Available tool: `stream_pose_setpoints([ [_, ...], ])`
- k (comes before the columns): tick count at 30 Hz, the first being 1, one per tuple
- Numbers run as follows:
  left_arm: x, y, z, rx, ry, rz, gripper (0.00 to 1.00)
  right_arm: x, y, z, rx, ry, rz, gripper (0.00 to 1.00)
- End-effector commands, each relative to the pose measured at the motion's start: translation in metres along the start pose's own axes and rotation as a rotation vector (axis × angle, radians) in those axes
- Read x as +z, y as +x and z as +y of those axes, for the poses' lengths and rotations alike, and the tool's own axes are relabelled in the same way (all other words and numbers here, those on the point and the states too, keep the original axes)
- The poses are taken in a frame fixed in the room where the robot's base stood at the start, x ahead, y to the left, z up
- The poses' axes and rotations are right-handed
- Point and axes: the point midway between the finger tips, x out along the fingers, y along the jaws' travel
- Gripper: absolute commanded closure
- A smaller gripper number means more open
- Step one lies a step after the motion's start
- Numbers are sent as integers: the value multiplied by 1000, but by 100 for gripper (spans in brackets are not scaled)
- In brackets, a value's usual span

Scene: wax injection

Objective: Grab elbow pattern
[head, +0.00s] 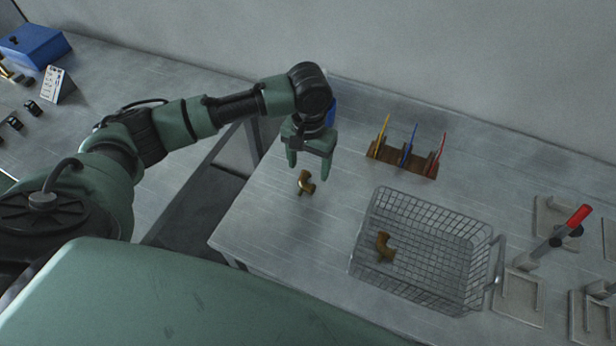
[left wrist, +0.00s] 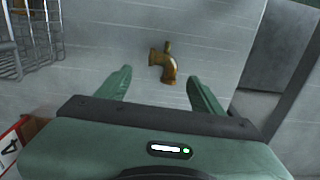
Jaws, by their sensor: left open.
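A brown-gold elbow pattern (head: 305,182) lies on the grey metal table, just below my left gripper in the head view. My left gripper (head: 309,166) is open and empty, with its fingers pointing down. In the left wrist view the elbow pattern (left wrist: 164,63) lies beyond the two green fingertips (left wrist: 162,76), roughly between them and apart from both. A second elbow pattern (head: 384,246) lies inside the wire basket (head: 471,290). My right gripper is not in view.
A brown rack (head: 387,158) with yellow, blue and red tools stands behind the basket. Clamp-like fixtures (head: 521,290) with a red-handled lever (head: 578,216) are at the right. A blue box (head: 34,46) sits on the left table. Bare tabletop surrounds the loose elbow.

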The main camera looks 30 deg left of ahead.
Motion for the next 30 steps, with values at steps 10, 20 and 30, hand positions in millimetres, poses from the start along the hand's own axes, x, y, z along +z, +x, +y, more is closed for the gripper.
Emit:
stream_pose_setpoints([
  [10, 3, 46, -2, -1, 1, -2, 33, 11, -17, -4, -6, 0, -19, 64],
  [20, 2, 62, -2, -1, 3, 2, 33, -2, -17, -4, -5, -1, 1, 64],
  [30, 2, 61, -2, 0, 3, 2, 92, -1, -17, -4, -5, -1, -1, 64],
])
